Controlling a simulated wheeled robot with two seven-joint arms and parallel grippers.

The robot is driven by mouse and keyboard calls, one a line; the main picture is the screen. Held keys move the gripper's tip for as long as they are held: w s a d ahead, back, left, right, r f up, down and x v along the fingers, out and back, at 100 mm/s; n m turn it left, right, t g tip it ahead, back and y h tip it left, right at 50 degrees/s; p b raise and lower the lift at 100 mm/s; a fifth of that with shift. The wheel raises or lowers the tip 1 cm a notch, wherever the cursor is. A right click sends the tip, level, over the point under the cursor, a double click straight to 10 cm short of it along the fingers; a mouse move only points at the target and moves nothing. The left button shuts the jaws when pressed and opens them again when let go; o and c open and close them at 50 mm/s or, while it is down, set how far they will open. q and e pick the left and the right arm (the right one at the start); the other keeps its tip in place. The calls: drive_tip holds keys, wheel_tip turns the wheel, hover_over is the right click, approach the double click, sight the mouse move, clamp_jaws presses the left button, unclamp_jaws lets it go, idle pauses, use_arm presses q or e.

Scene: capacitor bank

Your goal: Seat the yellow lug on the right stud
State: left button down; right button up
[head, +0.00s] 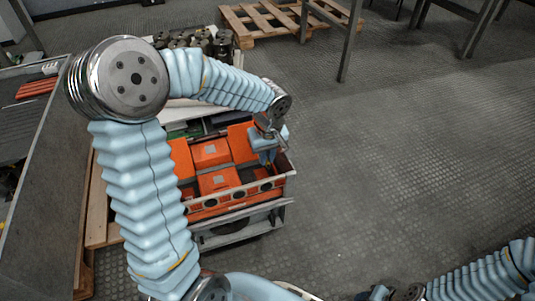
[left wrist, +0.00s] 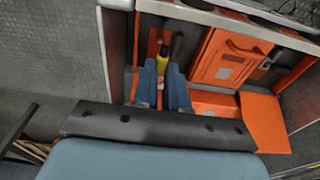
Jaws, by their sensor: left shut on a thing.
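My left gripper (head: 267,158) is over the right part of the open capacitor bank tray (head: 243,207), low among its orange blocks. In the left wrist view its two blue fingers (left wrist: 161,88) are shut on the yellow lug (left wrist: 162,66), a small yellow piece between the tips. A dark rod-like piece (left wrist: 177,46) lies beside the lug, close to an orange face. I cannot tell whether it is a stud or whether the lug touches it. The right stud is not clearly visible.
Orange blocks (head: 218,181) fill the tray's middle; one shows beside the fingers in the left wrist view (left wrist: 229,57). The tray's pale walls stand close around the fingers. A wooden pallet (head: 268,20) and dark metal parts (head: 222,43) lie behind. The floor at right is clear.

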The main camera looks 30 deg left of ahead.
use_arm(q)
drive_tip(key=shift+f+b, duration=2.8)
drive_tip(key=shift+f, duration=1.9)
drive_tip(key=shift+s+d+b, duration=0.1)
drive_tip(key=shift+b, duration=0.45)
drive_tip(key=shift+f+b, duration=0.65)
drive_tip(key=shift+b, duration=0.1)
